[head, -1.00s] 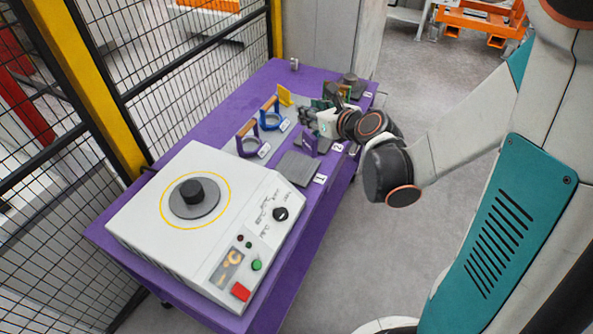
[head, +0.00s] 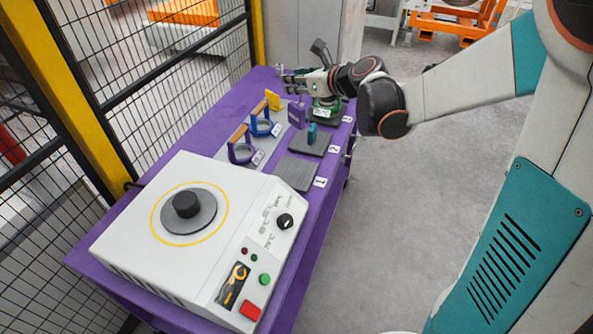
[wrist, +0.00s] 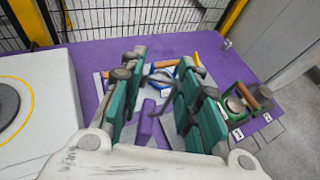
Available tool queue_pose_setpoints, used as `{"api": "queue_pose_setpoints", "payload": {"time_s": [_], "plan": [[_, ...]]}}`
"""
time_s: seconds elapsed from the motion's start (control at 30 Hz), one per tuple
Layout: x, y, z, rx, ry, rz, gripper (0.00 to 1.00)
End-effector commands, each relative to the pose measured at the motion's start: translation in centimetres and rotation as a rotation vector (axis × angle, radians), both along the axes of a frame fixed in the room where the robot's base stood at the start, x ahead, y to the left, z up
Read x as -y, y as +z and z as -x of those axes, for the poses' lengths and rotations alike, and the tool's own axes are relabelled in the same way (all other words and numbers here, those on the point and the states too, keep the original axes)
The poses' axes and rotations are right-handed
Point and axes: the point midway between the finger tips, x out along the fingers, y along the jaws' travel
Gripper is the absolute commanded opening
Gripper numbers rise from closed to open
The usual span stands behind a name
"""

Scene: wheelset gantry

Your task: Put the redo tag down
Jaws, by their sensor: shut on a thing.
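My gripper (head: 291,82) is over the far part of the purple table, its teal fingers also in the wrist view (wrist: 160,98). It is shut on a purple tag (head: 297,112), which hangs below the fingers in the head view. The purple tag (wrist: 150,125) shows between the fingers in the wrist view. No lettering on it is legible, so I cannot confirm that it is the redo tag. Whether its lower edge touches the surface is unclear.
The purple table (head: 215,125) carries a white machine (head: 145,235) at the near end. Two wood-handled ring tools, one blue (head: 262,127) and one dark (head: 240,151), stand on a grey mat. Plate 1 (head: 297,173) is empty; plate 2 (head: 305,147) bears a teal block. A mesh fence borders the left.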

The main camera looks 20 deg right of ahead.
Motion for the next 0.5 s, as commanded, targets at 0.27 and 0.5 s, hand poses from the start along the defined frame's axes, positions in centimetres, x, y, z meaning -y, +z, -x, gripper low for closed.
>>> {"api": "queue_pose_setpoints", "payload": {"time_s": [0.27, 0.5], "plan": [[0.0, -4.5, -0.2, 0.000, 0.004, 0.001, 0.00], [0.0, -10.4, -0.2, 0.001, 0.003, 0.001, 0.00]]}}
